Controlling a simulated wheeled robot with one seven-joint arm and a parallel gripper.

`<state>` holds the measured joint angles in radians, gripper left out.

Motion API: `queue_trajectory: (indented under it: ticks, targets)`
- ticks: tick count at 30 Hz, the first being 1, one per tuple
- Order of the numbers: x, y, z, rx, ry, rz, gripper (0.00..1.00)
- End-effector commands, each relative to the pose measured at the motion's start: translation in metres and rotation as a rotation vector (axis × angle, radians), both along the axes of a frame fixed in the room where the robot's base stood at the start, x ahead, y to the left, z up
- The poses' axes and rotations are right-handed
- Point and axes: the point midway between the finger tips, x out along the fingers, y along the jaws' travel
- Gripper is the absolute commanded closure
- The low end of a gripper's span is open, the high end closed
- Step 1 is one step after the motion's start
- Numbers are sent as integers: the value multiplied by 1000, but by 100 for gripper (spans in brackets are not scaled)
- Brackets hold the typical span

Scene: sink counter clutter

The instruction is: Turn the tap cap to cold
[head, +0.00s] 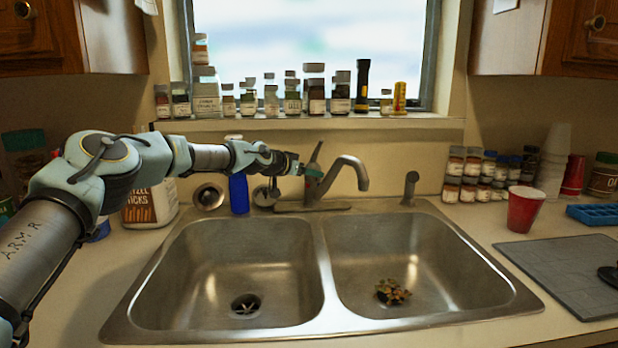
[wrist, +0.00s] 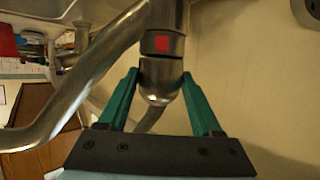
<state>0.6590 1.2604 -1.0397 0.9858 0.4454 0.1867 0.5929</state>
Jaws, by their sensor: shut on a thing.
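The metal tap (head: 345,170) stands behind the divider of the double sink, its spout arching to the right. Its upright tap cap (head: 316,153) shows just above my gripper (head: 311,172). In the wrist view the tap cap (wrist: 161,72) is a rounded metal part between the two teal fingers of my gripper (wrist: 160,77). A red square mark (wrist: 162,43) on the metal faces the wrist camera. My gripper is shut on the tap cap, one finger on each side. The exact contact is partly hidden in the head view.
A blue bottle (head: 239,193) stands behind the left basin (head: 220,262), close below my arm. Several jars line the window sill (head: 300,124). Food scraps (head: 391,292) lie in the right basin. A red cup (head: 524,208) stands on the right counter.

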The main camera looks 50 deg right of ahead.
Motion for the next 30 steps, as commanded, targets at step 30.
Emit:
queue_trajectory:
  ticks: [30]
  targets:
    - [-7,-1,1,-2,-2,367,89]
